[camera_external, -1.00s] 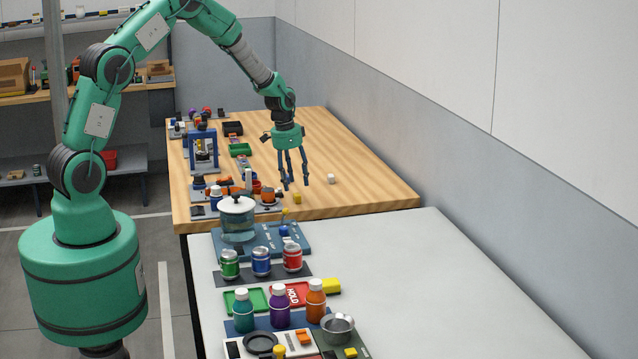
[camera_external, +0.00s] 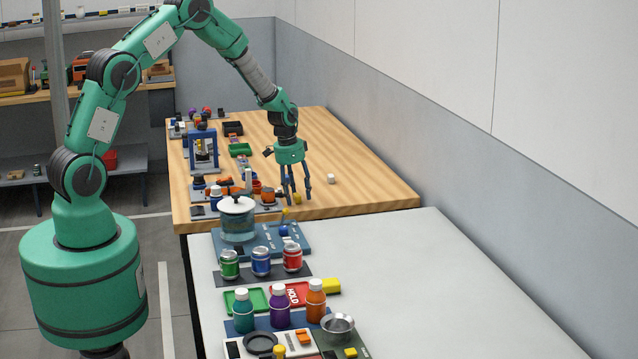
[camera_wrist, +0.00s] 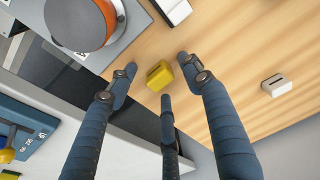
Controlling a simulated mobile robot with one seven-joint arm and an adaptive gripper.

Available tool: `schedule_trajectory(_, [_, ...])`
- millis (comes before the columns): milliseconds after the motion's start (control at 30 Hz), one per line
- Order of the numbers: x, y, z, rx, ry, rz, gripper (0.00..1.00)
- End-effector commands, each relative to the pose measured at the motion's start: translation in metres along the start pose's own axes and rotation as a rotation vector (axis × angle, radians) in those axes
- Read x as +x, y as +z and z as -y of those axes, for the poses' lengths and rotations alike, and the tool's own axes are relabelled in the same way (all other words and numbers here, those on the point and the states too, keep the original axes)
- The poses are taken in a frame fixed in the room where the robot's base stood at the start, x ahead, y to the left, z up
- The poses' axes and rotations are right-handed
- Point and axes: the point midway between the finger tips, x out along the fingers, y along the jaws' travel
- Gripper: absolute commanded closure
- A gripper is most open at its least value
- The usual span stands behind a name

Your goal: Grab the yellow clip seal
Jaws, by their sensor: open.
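The yellow clip seal (camera_wrist: 160,75) is a small yellow block with a dark slot, lying on the wooden table (camera_external: 350,190) near its front edge. In the wrist view it sits between the tips of my gripper's fingers (camera_wrist: 158,85), with a gap on each side. In the external view my gripper (camera_external: 297,195) points down just above it, and the clip seal (camera_external: 298,198) is partly hidden by the fingers. My gripper is open and empty.
A white block with a slot (camera_external: 331,179) lies to the right on the wood. An orange round item on a grey plate (camera_wrist: 85,25) is close by on the left. A lidded glass pot (camera_external: 238,219) stands nearer the camera. The wood to the right is mostly clear.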

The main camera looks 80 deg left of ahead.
Motion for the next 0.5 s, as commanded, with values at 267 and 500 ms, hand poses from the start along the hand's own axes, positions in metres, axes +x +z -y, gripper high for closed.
schedule_trajectory(267, [0.0000, 0.0001, 0.0000, 0.000, 0.000, 0.000, 0.68])
schedule_trajectory(500, [0.0000, 0.0001, 0.0000, 0.000, 0.000, 0.000, 0.90])
